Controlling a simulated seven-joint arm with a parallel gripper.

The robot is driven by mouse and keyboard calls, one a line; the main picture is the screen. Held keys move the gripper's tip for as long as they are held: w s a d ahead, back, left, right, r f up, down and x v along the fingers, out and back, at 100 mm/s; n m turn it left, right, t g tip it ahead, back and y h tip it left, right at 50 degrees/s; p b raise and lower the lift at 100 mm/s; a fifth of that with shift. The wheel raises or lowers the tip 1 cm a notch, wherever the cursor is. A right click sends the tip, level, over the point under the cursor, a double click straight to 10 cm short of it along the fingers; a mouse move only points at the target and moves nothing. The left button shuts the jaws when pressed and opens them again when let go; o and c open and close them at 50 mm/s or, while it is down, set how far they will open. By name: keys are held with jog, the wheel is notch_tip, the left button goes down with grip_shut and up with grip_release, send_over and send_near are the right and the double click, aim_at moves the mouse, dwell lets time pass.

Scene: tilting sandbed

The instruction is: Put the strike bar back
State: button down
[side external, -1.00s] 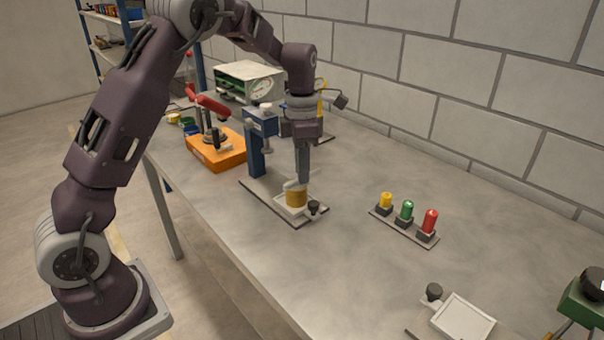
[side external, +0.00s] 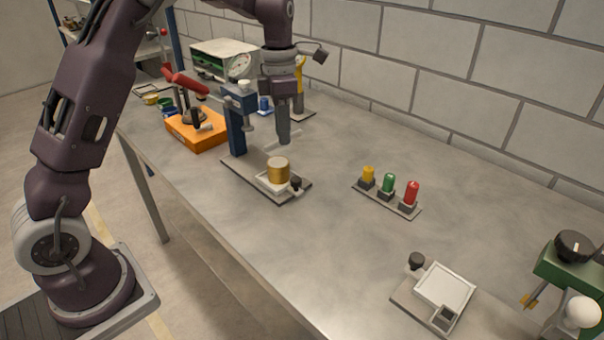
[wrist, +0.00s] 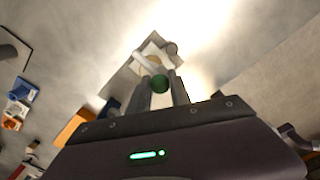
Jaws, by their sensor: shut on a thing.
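My gripper (side external: 284,138) is shut on the strike bar, fingers pointing down, in the air above and behind a brass cylinder (side external: 278,171). What is inside the cylinder cannot be seen.
A blue post stand (side external: 237,138) rises close left of my gripper. An orange box (side external: 197,137) with a red lever is farther left. Yellow, green and red pieces stand in a rack (side external: 388,199) at right. A second pale tray (side external: 444,287) lies front right. The bench between is clear.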

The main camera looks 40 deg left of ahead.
jog(key=d+f+m, duration=0.3)
jog(key=d+m, duration=0.1)
jog(key=d, duration=2)
jog(key=f, duration=0.9)
jog(key=shift+d+f, duration=0.25)
jog(key=shift+f, duration=0.2)
jog(key=shift+f, duration=0.1)
jog(key=c, duration=1.2)
grip_release()
notch_tip(320, 180, up, 12)
jog(key=shift+w+a+r, duration=0.1)
jog(key=shift+r, duration=0.05)
